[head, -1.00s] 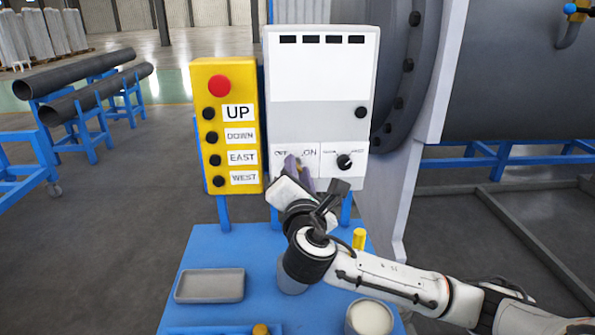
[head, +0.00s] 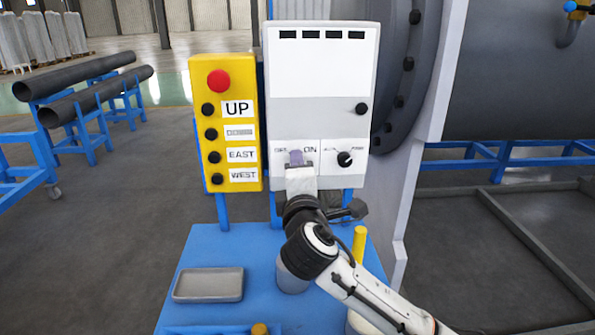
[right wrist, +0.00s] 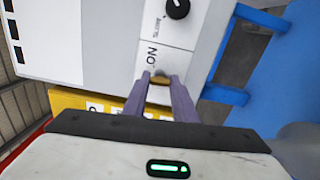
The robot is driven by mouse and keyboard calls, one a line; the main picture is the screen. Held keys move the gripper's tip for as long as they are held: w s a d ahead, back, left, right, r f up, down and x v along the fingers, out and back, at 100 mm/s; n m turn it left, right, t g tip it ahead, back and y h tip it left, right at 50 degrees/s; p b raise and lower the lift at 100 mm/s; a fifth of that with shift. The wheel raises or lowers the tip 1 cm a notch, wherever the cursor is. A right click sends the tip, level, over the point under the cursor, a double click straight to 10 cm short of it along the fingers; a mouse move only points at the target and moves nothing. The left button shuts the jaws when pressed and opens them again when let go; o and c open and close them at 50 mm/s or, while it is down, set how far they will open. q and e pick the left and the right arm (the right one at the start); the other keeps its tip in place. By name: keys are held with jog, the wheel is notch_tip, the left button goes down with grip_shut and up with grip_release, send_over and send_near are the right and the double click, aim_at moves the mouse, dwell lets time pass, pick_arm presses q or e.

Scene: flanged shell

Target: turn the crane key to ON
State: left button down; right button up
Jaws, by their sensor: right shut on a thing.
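The crane key switch is on the lower left of the white control box (head: 323,75), under the OFF and ON labels. My right gripper (head: 296,158) is at that switch and hides the key in the head view. In the right wrist view the two purple fingers of my right gripper (right wrist: 162,92) are shut on the key (right wrist: 158,94), of which only a small yellowish part shows between them. The ON label (right wrist: 152,56) is just beyond the fingertips. Which way the key points cannot be told. My left gripper is not in view.
A yellow pendant (head: 226,125) with a red button and UP, DOWN, EAST and WEST buttons stands close left of the box. A black selector knob (head: 344,159) is right of the key. A grey tray (head: 208,285) and a yellow peg (head: 359,245) are on the blue table (head: 215,245).

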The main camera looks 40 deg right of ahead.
jog(key=shift+f+m+b, duration=0.1)
jog(key=shift+m+b, duration=0.9)
jog(key=shift+m, duration=3.8)
jog(key=o, duration=1)
jog(key=shift+o, duration=0.2)
jog(key=b+v, duration=0.1)
jog(key=v, duration=0.6)
jog(key=shift+s, duration=0.25)
jog(key=shift+a, duration=0.15)
